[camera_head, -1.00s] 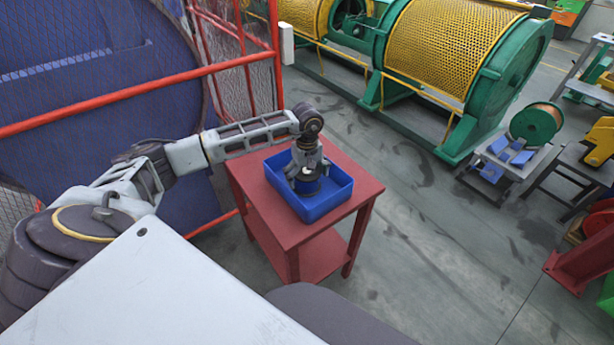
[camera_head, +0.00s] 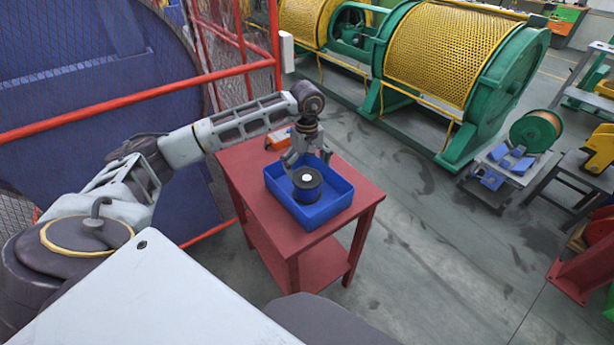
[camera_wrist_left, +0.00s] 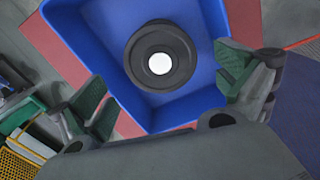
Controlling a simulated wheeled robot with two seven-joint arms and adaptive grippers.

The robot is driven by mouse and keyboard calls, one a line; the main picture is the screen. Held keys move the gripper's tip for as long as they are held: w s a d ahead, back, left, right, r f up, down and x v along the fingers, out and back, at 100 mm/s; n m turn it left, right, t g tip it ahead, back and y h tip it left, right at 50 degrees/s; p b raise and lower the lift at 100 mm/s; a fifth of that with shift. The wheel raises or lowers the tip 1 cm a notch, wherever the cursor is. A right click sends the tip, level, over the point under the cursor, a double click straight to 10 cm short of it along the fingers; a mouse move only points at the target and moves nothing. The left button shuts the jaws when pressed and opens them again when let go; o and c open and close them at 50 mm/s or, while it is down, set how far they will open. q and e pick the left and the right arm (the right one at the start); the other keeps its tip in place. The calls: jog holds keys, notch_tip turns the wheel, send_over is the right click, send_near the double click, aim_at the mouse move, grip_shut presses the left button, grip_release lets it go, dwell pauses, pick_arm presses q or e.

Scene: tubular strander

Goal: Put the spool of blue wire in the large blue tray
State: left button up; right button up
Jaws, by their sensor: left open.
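The spool of blue wire (camera_head: 307,184) has black flanges and a white centre. It stands upright inside the large blue tray (camera_head: 331,205), and the wrist view shows the spool (camera_wrist_left: 160,57) from above, apart from the fingers. The tray (camera_wrist_left: 205,95) lies on a red table. My left gripper (camera_head: 304,160) is open and empty, just above and behind the spool at the tray's far side. In the left wrist view its two green-padded fingers (camera_wrist_left: 167,98) are spread wide. My right gripper does not show.
The red table (camera_head: 258,207) has bare top around the tray. An orange device (camera_head: 277,139) lies on its far edge. A red fence rail (camera_head: 130,101) runs behind my left arm. A large green and yellow machine (camera_head: 450,60) stands beyond, with open floor between.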

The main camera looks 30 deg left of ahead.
pick_arm(q)
notch_tip(320, 180, up, 3)
jog(key=shift+r, duration=0.7)
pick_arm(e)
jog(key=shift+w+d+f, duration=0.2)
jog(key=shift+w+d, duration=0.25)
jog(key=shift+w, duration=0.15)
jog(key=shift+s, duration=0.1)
